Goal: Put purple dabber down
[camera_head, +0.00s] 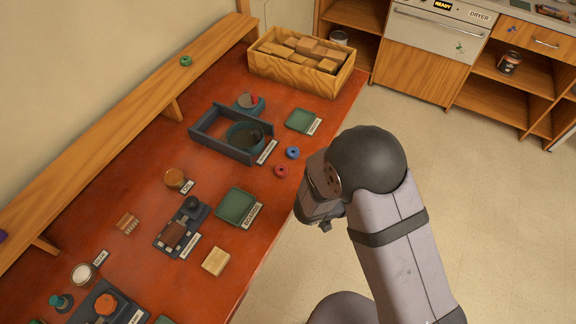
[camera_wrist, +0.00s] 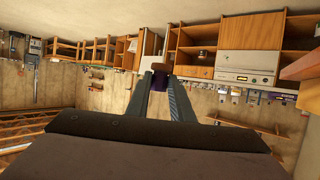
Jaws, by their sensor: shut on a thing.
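My gripper (camera_wrist: 160,92) is shut on the purple dabber (camera_wrist: 158,82) in the wrist view. A purple part and a brown end of it show between the fingertips. In the head view my gripper (camera_head: 322,212) hangs beside the right edge of the red-brown table (camera_head: 150,235), near the pink and blue rings. The held dabber cannot be made out there, as the arm hides it. A small purple thing (camera_head: 3,236) shows at the far left edge on the wooden shelf; it is cut off.
On the table are a labelled green tray (camera_head: 236,207), a smaller green tray (camera_head: 300,121), a dark grey frame (camera_head: 217,149), a teal dabber (camera_head: 61,302) and a tan block (camera_head: 215,262). A wooden crate (camera_head: 262,72) of blocks stands at the back. Bare tabletop shows between them.

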